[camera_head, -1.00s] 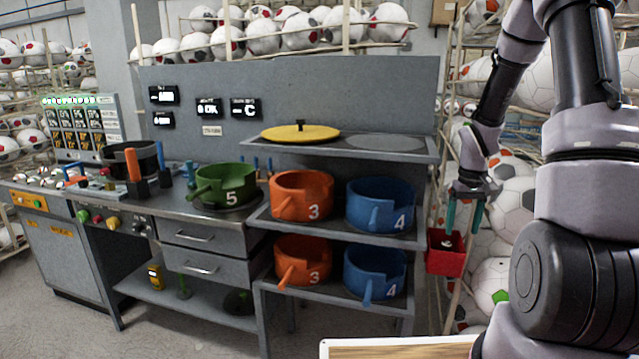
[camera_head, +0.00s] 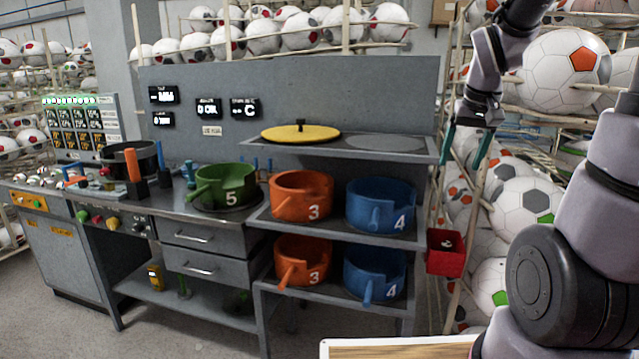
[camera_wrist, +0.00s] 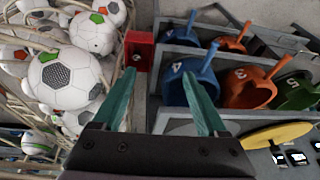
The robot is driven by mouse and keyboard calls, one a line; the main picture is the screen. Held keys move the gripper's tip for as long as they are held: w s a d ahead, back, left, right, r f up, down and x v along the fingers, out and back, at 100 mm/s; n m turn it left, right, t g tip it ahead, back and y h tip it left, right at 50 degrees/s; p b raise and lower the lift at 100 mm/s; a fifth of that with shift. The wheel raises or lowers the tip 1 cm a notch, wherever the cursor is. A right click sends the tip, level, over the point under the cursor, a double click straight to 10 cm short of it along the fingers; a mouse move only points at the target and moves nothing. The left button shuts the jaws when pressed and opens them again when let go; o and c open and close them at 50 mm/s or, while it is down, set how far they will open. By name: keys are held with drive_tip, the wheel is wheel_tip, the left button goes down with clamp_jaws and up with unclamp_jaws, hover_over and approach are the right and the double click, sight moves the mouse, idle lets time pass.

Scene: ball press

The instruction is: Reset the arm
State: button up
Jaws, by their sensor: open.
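My gripper (camera_head: 464,147) is open and empty, with two teal fingers spread apart. In the head view it hangs in the air at the right end of the shelf unit, above a small red box (camera_head: 445,252). In the wrist view the fingers (camera_wrist: 165,105) point toward the floor side, with the red box (camera_wrist: 139,50) ahead and to the left. The blue pots marked 4 (camera_head: 380,204) stand on the shelves to the left of my gripper, apart from it.
Orange pots marked 3 (camera_head: 301,195) and a green pot marked 5 (camera_head: 224,186) stand on the workbench and shelves. A yellow lid (camera_head: 300,133) lies on the top shelf (camera_head: 425,152). Racks of footballs (camera_head: 528,205) crowd the right. A wooden board edge (camera_head: 400,348) shows in front.

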drive_tip(key=s+a+r+m+t+y, duration=0.1)
drive_tip(key=s+a+r+t+y, duration=0.1)
drive_tip(key=s+a+r, duration=0.4)
drive_tip(key=shift+s+a+r+m+t, duration=0.25)
drive_tip(key=shift+s+r+t, duration=0.55)
drive_tip(key=shift+s+r, duration=1.9)
drive_tip(key=shift+s+d+f, duration=0.1)
drive_tip(key=shift+s+f, duration=0.55)
drive_tip(key=shift+f, duration=0.05)
